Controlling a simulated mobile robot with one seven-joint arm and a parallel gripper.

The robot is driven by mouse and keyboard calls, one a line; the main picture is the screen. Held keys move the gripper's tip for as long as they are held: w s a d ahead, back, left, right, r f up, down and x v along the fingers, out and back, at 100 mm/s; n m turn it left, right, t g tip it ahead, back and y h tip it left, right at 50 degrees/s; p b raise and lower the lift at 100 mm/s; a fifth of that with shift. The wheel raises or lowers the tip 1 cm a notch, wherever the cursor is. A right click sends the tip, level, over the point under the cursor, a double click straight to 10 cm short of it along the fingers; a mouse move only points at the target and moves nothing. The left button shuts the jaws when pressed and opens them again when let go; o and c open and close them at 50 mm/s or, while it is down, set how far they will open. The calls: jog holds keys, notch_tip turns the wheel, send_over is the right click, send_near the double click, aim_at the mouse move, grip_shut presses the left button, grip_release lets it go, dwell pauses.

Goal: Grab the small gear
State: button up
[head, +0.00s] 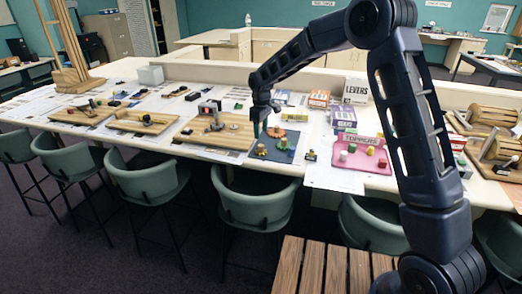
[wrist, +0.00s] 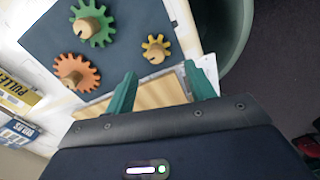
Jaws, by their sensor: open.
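The small gear is yellow with a wooden peg. It lies on the dark blue mat (wrist: 122,55) and shows in the wrist view (wrist: 148,47) just beyond my fingertips, and in the head view (head: 261,151) near the front of the mat. A larger green gear (wrist: 103,24) and an orange gear (wrist: 88,78) lie on the same mat, apart from the small one. My gripper (head: 262,128) is above the mat's back left part. In the wrist view my gripper (wrist: 160,72) has its two green fingers spread, with nothing held between them.
A wooden board (head: 205,139) lies left of the mat. A pink TOPPERS display (head: 362,160) stands to its right, with boxes such as LEVERS (head: 355,91) behind. Green chairs (head: 255,205) line the table's front edge. A wooden slatted surface (head: 325,265) is nearer.

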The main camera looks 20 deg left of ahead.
aim_at(261, 145)
notch_tip(261, 145, down, 4)
jog(key=shift+f, duration=0.2)
jog(key=shift+w+f, duration=0.2)
jog(key=shift+f, duration=1.15)
jog(key=shift+w+f, duration=0.2)
jog(key=shift+f, duration=1.1)
jog(key=c, duration=1)
